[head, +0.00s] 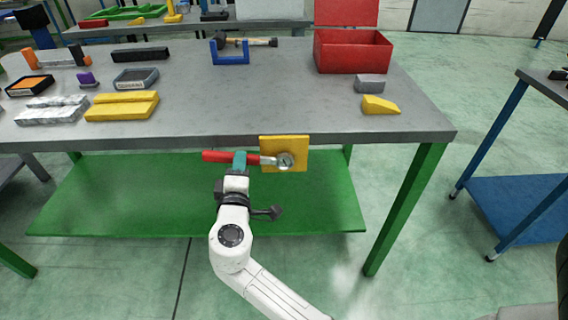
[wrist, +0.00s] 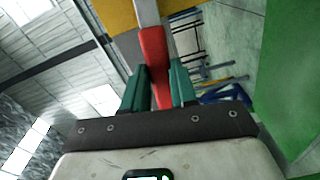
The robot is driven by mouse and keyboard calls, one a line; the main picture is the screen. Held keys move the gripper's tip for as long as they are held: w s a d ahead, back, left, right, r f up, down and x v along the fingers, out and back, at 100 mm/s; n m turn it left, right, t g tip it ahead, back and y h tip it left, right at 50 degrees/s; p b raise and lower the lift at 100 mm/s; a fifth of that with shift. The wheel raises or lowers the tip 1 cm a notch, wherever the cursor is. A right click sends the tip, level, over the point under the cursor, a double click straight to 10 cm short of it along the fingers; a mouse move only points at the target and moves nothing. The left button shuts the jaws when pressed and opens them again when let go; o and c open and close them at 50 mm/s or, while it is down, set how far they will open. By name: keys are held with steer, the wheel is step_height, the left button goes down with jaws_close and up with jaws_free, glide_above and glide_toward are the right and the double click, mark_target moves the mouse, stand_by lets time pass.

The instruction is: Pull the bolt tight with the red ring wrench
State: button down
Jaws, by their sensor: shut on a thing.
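The red ring wrench (head: 217,156) lies about level in front of the table's front edge, its red handle to the left and its metal ring end to the right. The ring end is at the bolt (head: 285,160) on the yellow plate (head: 297,141); I cannot tell how fully it sits around the bolt head. My gripper (head: 240,160) is shut on the wrench's red handle. In the wrist view the green fingers of my gripper (wrist: 160,88) stand on both sides of the red handle (wrist: 154,55). The ring end is not clear there.
The grey tabletop (head: 220,105) carries a red toolbox (head: 352,52), a blue holder (head: 229,51), yellow blocks (head: 122,106) and other parts. A green lower shelf (head: 130,195) is under the table. A blue cart (head: 525,205) stands at right. Open floor lies between them.

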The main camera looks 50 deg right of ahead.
steer(key=shift+r, duration=0.15)
steer(key=shift+s+d+r+m+b, duration=0.15)
steer(key=shift+r+m+b, duration=0.35)
steer(key=shift+r+m, duration=0.4)
steer(key=shift+m, duration=0.3)
steer(key=shift+f, duration=0.25)
stand_by(0.4)
steer(key=v, duration=0.6)
stand_by(0.7)
stand_by(0.5)
